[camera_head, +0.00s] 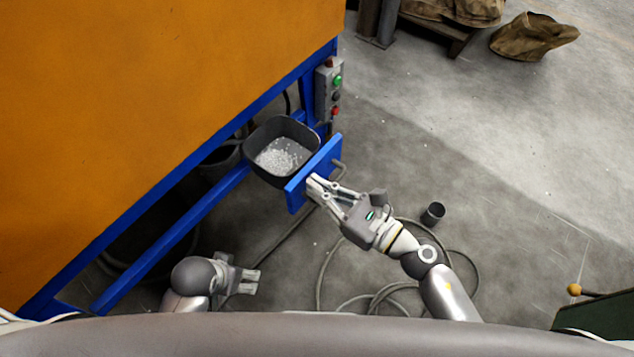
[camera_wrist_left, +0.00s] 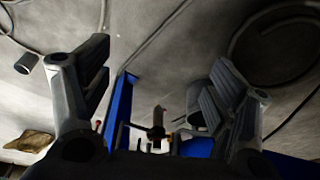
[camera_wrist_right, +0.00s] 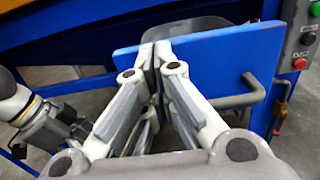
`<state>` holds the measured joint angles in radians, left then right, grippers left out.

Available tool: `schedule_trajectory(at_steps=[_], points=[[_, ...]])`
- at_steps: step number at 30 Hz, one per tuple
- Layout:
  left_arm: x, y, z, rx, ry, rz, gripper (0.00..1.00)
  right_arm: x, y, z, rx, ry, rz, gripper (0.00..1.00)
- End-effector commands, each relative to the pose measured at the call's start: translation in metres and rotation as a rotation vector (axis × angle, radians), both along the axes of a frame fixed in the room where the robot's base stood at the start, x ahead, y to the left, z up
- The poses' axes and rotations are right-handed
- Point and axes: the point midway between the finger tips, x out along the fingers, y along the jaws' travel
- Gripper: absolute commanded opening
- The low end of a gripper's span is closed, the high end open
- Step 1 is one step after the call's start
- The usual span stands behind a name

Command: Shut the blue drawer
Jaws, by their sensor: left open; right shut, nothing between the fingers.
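The blue drawer's front panel (camera_head: 318,172) stands out from the orange machine, with a dark bin (camera_head: 256,172) of white granules behind it. A grey bar handle is on its outer face, seen also in the right wrist view (camera_wrist_right: 240,100). My right gripper (camera_head: 312,183) is shut and empty, its fingertips at the outer face of the blue panel. In the right wrist view the closed fingertips (camera_wrist_right: 157,60) overlap the panel; I cannot tell if they touch. My left gripper (camera_head: 254,281) is open and empty, low and left of the drawer, apart from it.
The orange machine (camera_head: 140,90) with its blue frame fills the left. A control box (camera_head: 328,88) with green and red buttons is beside the drawer. Hoses (camera_head: 375,300) and a small dark cup (camera_head: 433,213) lie on the floor. Open floor is to the right.

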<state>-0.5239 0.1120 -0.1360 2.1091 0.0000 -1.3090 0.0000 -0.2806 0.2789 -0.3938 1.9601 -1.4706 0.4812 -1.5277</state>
Motion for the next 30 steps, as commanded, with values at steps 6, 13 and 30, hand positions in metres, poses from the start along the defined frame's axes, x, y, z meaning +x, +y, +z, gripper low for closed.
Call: schedule_trajectory(at_steps=[6,13,30], points=[[0.000,0.000,-0.004,-0.001,0.002,0.000,0.81,0.004,0.006,0.000,0.000,0.000,0.000,0.00],[0.000,0.000,-0.004,-0.001,0.002,0.000,0.81,0.004,0.006,0.000,0.000,0.000,0.000,0.00],[-0.002,-0.001,-0.038,0.000,0.019,-0.003,0.81,0.061,0.084,0.002,0.001,-0.004,0.001,0.00]])
